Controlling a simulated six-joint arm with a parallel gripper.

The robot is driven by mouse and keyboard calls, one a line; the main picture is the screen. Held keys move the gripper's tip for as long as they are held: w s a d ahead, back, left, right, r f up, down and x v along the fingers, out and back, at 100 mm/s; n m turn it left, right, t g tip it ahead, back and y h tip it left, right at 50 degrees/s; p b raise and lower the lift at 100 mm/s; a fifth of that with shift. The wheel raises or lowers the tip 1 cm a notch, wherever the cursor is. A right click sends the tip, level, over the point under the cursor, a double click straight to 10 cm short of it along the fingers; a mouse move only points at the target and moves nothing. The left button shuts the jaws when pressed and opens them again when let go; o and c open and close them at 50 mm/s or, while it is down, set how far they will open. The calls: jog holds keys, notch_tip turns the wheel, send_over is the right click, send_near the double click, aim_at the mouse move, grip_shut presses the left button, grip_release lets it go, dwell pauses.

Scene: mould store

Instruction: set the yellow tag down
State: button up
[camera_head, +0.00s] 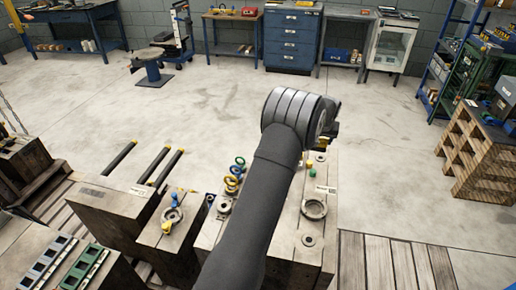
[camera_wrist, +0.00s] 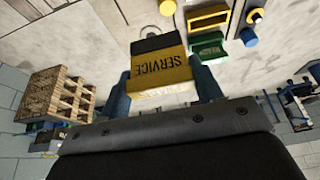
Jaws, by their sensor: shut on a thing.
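The yellow tag (camera_wrist: 160,68) shows in the wrist view with the word SERVICE in dark letters, upside down there, and a dark band along its far edge. My gripper (camera_wrist: 163,88) has its blue fingers on either side of the tag and is shut on it. The wrist is above the far end of a block-like stand (camera_head: 285,255).
On the stand are coloured rings (camera_head: 234,175) and a round metal fitting (camera_head: 314,208). In the wrist view a yellow piece (camera_wrist: 209,17), a green piece (camera_wrist: 207,47) and a blue knob (camera_wrist: 249,37) lie past the tag. A wooden pallet stack (camera_head: 482,155) stands right; open floor lies beyond.

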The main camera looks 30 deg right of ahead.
jog(key=w+a+n+t+y, duration=0.1)
jog(key=w+a+n, duration=0.2)
jog(key=w+a, duration=1.05)
jog(key=w+a+n+y, duration=0.1)
jog(key=w+a+n, duration=0.2)
jog(key=w+a, duration=1.05)
jog(key=w+a+r+n+y, duration=0.1)
jog(key=w+a+n, duration=0.15)
jog(key=a, duration=1.65)
jog(key=w+a+n+y, duration=0.1)
jog(key=w+a+n, duration=0.15)
jog(key=a, duration=1.55)
jog(key=s+a+n+y, duration=0.1)
jog(key=s+a+n, duration=0.3)
jog(key=a, duration=1.4)
jog(key=s+a+n+y, duration=0.15)
jog(key=s+a, duration=0.45)
jog(key=a, duration=1.1)
jog(key=s+a+r+n+g, duration=0.15)
jog(key=s+a+n, duration=0.45)
jog(key=s+a, duration=1.7)
jog(key=shift+g+y, duration=0.45)
jog(key=shift+s+a+f, duration=0.9)
jog(key=shift+a+f, duration=0.95)
jog(key=shift+s+a+f, duration=0.85)
jog(key=shift+a+f, duration=0.95)
jog(key=shift+f, duration=0.1)
jog(key=shift+s+a+f, duration=0.9)
jog(key=shift+a+f, duration=0.95)
